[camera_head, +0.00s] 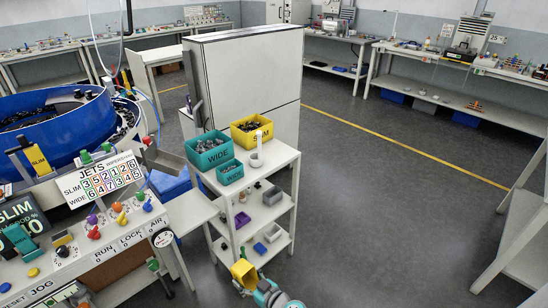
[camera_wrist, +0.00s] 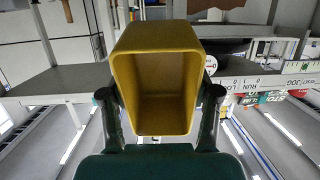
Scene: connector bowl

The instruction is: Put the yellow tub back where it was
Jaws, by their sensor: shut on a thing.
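The yellow tub (camera_head: 243,272) is held by my gripper (camera_head: 249,284) at the bottom middle of the head view, low in front of the white shelf cart (camera_head: 232,204). In the wrist view the yellow tub (camera_wrist: 155,38) fills the middle, with its open mouth toward the camera and its inside looking empty. The two dark fingers of my gripper (camera_wrist: 159,94) press on its left and right sides. No surface shows touching the tub.
On the cart's top stand a yellow SLIM bin (camera_head: 251,138), a teal WIDE bin (camera_head: 209,158) and a smaller teal bin (camera_head: 229,178). Its shelves hold small bins. A control panel (camera_head: 85,245) and blue bowl feeder (camera_head: 60,125) stand left. Open floor (camera_head: 380,210) lies right.

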